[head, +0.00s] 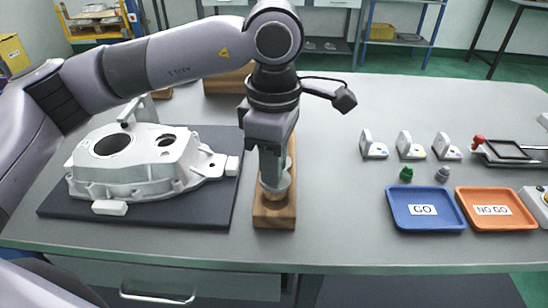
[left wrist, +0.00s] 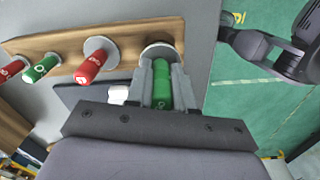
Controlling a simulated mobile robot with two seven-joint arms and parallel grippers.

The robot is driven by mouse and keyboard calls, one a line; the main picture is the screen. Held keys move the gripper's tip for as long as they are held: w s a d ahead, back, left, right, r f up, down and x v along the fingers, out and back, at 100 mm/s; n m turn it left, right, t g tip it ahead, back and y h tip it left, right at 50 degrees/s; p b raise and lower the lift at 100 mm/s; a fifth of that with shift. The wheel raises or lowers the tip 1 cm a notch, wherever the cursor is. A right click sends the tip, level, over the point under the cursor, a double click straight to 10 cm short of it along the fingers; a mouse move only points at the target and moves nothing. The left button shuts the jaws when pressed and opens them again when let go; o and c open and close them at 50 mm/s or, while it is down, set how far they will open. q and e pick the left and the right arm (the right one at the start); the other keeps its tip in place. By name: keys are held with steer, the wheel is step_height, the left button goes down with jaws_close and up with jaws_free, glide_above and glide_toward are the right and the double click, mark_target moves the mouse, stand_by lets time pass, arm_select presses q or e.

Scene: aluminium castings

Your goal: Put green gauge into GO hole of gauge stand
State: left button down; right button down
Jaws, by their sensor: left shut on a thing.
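The wooden gauge stand (head: 285,212) stands beside the dark mat, partly hidden behind my left arm. In the left wrist view the stand (left wrist: 190,33) carries a green gauge (left wrist: 42,68) and red gauges (left wrist: 92,66) with metal collars. My left gripper (head: 272,187) points down over the near end of the stand. In the left wrist view my left gripper (left wrist: 162,72) is shut on a green gauge (left wrist: 162,90). The gauge's far end meets a round metal collar (left wrist: 160,50) at the stand's end; I cannot tell how deep it sits. My right gripper is out of view.
An aluminium casting (head: 140,165) lies on the dark mat (head: 170,216) at left. A blue GO tray (head: 427,222) and an orange NO GO tray (head: 495,223) stand at right, with small white blocks (head: 373,150) behind. The table between stand and trays is clear.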

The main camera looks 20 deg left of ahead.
arm_select(q)
steer(key=shift+f, duration=0.15)
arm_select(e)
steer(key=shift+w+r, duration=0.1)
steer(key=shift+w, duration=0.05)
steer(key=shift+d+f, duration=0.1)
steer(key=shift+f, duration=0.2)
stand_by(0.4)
arm_select(q)
steer(key=shift+b, duration=0.6)
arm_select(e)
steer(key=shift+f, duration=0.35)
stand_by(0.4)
